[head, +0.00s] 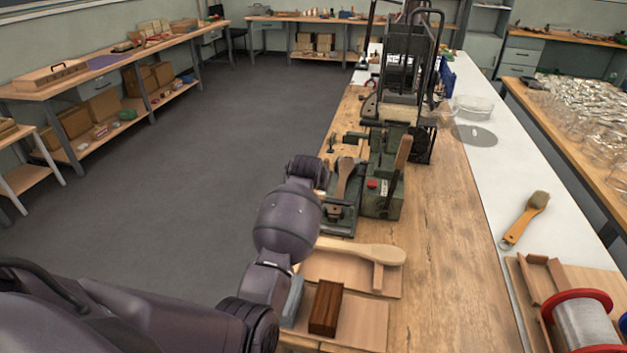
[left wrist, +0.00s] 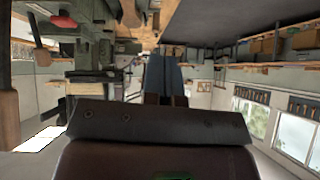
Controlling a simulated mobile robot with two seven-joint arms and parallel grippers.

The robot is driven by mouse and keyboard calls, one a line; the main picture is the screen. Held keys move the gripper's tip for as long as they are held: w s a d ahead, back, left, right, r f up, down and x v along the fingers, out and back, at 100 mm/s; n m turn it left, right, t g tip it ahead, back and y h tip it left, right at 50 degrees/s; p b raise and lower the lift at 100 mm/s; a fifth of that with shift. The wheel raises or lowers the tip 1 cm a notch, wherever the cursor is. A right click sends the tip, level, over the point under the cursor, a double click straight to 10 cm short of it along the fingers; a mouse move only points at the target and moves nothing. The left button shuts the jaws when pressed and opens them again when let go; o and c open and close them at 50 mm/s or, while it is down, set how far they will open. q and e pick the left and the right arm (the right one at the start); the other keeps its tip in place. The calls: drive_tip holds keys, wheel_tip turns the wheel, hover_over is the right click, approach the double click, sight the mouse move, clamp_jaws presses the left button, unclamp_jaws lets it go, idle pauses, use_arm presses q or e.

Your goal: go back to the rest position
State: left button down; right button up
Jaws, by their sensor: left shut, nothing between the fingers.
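My left arm comes in from the lower left in the head view and reaches up beside the left edge of the workbench (head: 449,270). Its wrist ends near a small green fixture, and the fingers are hidden there behind the wrist. In the left wrist view my left gripper (left wrist: 165,62) shows blue-grey fingers close together, with nothing between them. My right gripper is in neither view.
A green machine box (head: 382,203) with a red button stands right of my left wrist. A pale wooden brush body (head: 370,252) and a dark brown block (head: 326,308) lie below it. A brush (head: 527,217) lies further right. The floor (head: 190,190) at left is clear.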

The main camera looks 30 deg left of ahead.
use_arm(q)
drive_tip(key=shift+s, duration=0.15)
idle(0.5)
drive_tip(key=s+f+m+g, duration=0.1)
drive_tip(key=s+f, duration=0.2)
drive_tip(key=s, duration=0.8)
drive_tip(key=s+f+g, duration=0.1)
drive_tip(key=s+f, duration=0.2)
drive_tip(key=s, duration=0.7)
drive_tip(key=s+d+r+m+g+h, duration=0.1)
drive_tip(key=s+d, duration=0.3)
drive_tip(key=s, duration=0.8)
drive_tip(key=s+d+r+m+g+h, duration=0.15)
drive_tip(key=s+d, duration=0.25)
drive_tip(key=s, duration=0.7)
drive_tip(key=w+f+t, duration=0.7)
drive_tip(key=f, duration=0.4)
drive_tip(key=shift+d+t, duration=0.15)
drive_tip(key=shift+t, duration=0.2)
